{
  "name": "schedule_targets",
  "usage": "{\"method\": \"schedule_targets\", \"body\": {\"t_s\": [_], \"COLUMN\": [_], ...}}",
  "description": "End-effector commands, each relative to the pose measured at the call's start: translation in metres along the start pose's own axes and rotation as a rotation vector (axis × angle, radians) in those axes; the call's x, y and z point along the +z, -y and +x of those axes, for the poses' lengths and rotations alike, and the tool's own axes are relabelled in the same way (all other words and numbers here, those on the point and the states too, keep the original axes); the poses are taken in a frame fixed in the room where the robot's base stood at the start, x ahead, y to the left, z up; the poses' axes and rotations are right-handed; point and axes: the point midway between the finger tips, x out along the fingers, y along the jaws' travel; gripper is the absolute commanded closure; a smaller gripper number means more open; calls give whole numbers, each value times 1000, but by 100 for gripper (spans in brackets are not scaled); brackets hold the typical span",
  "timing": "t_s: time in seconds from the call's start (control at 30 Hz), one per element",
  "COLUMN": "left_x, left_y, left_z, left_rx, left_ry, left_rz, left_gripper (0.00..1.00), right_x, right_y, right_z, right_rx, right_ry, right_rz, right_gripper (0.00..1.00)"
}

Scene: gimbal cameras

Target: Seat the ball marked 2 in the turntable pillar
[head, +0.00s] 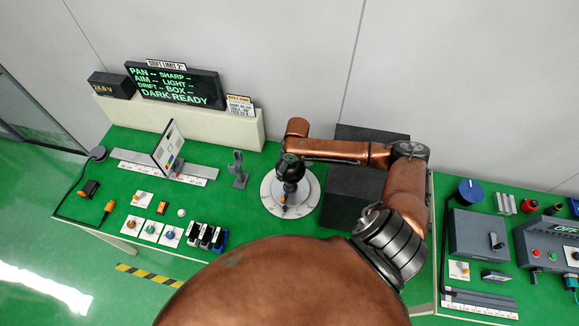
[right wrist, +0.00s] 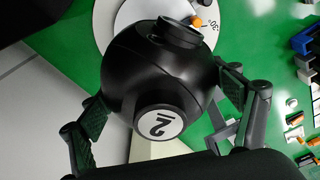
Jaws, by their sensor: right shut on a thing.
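My right gripper (head: 291,170) is over the turntable (head: 271,203), a white disc with marks round its rim. In the right wrist view, my right gripper (right wrist: 165,105) is shut on a black ball (right wrist: 150,70), with one finger at each side. A white round label with a 2 faces the camera. A short black cylinder stands out from the ball's far side, towards the turntable (right wrist: 115,18). The pillar cannot be made out apart from the dark ball and gripper. I cannot tell whether the ball touches it. My left gripper is not in view.
A dark block (head: 345,212) stands right of the turntable, under my arm. A grey forked stand (head: 239,171) is to its left. An upright panel (head: 167,147) stands on a grey rail. A control box (head: 478,235) is far right.

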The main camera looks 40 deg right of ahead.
Motion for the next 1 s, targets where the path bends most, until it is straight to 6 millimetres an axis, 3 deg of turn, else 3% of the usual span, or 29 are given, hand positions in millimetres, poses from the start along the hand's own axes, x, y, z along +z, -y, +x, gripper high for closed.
{"method": "schedule_targets", "body": {"t_s": [1.0], "left_x": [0], "left_y": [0], "left_z": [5], "left_rx": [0], "left_ry": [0], "left_rz": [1], "left_gripper": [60], "right_x": [2], "right_y": [0], "right_z": [19], "right_rx": [1], "right_ry": [-2], "right_rz": [0], "right_gripper": [56]}}
